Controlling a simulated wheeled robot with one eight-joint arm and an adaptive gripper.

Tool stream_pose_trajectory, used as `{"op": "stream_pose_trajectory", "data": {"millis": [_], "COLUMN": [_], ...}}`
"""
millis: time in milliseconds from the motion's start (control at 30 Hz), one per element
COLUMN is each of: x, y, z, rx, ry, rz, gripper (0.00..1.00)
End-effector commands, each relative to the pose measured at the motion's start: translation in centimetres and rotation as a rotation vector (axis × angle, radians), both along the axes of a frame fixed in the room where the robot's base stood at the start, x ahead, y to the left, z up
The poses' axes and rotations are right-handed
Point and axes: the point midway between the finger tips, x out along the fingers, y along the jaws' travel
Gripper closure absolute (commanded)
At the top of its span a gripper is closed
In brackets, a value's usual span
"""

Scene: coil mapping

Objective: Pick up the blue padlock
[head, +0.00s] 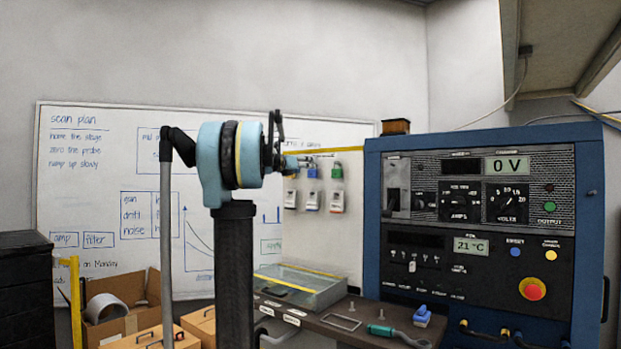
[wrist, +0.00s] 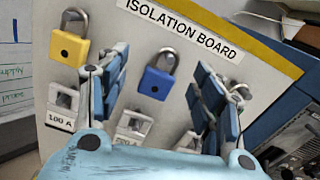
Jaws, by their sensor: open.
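The blue padlock (wrist: 155,83) hangs by its grey shackle on the upright isolation board (wrist: 190,50), above a white switch. In the head view the blue padlock (head: 312,173) is the middle one of three. My gripper (wrist: 160,75) is open, with one blue finger to the left of the padlock and one to the right. The padlock shows between them, and I cannot tell how far the fingertips are from the board. In the head view my gripper (head: 299,161) is side-on, close to the board's left part.
A yellow padlock (wrist: 68,48) hangs left of the blue one, a green padlock (head: 337,171) right of it. A blue instrument cabinet (head: 372,230) stands right of the board. Below are a bench (head: 350,325), a clear case (head: 300,287) and a small blue object (head: 422,316).

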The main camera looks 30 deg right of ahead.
Motion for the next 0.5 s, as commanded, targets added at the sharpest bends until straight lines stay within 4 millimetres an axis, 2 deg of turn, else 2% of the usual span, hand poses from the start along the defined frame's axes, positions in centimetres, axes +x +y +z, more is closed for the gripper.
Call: {"op": "stream_pose_trajectory", "data": {"millis": [267, 500], "x": [0.5, 1.3], "y": [-1.3, -4.1], "z": [0.0, 0.0], "rx": [0.000, 0.001], "ry": [0.000, -0.001], "rz": [-0.001, -0.002], "gripper": [0.39, 0.39]}}
